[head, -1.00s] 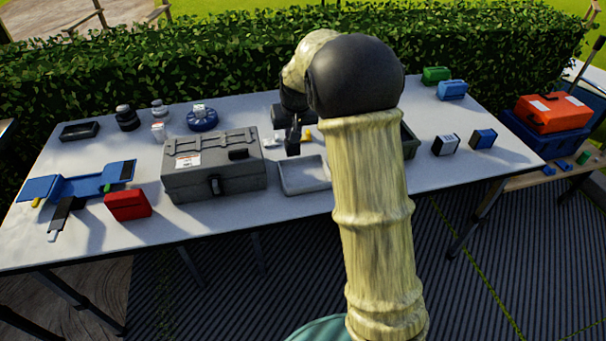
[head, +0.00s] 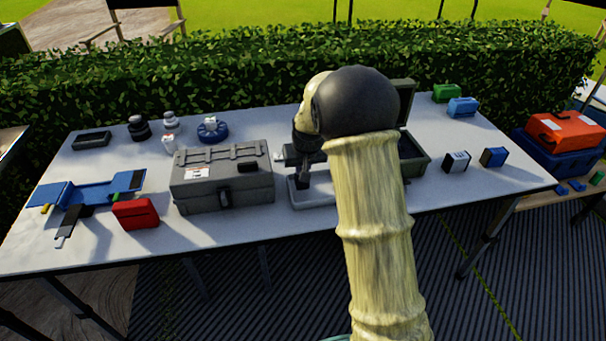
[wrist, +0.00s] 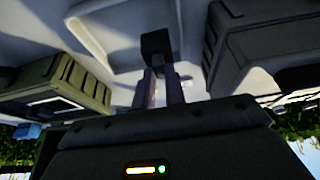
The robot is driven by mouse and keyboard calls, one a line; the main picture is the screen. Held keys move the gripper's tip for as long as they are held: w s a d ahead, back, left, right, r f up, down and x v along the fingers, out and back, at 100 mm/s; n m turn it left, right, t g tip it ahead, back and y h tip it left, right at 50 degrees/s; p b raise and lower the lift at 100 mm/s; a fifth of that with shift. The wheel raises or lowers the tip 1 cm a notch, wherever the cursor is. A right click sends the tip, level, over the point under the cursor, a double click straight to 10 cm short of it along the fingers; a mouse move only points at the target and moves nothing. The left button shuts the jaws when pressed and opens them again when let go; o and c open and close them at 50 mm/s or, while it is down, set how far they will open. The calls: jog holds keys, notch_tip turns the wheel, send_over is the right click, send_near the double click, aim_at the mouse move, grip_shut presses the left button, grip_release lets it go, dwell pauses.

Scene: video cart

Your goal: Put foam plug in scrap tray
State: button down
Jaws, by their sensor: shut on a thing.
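My gripper (head: 302,178) points down over the pale, shallow scrap tray (head: 320,196) on the table, partly hidden behind my arm in the head view. In the wrist view my gripper (wrist: 157,68) is shut on a small dark block, the foam plug (wrist: 155,42). The tray (wrist: 98,38) lies beneath and around it in that view. In the head view the plug is hard to tell from the dark fingers. I cannot tell whether it touches the tray floor.
A grey toolbox (head: 222,192) stands close left of the tray. An open dark case (head: 412,160) stands on the right, partly behind my arm. A red box (head: 135,214) and small boxes (head: 456,161) stand farther off. The front table strip is clear.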

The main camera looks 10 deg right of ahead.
jog(key=shift+f, duration=1.2)
jog(key=shift+f, duration=0.15)
jog(key=c, duration=1.5)
grip_release()
jog(key=shift+o, duration=0.2)
jog(key=shift+s+r, duration=0.1)
jog(key=shift+r, duration=0.35)
jog(key=p+v, duration=0.1)
jog(key=v, duration=1)
jog(key=shift+r, duration=0.2)
jog(key=shift+s, duration=0.15)
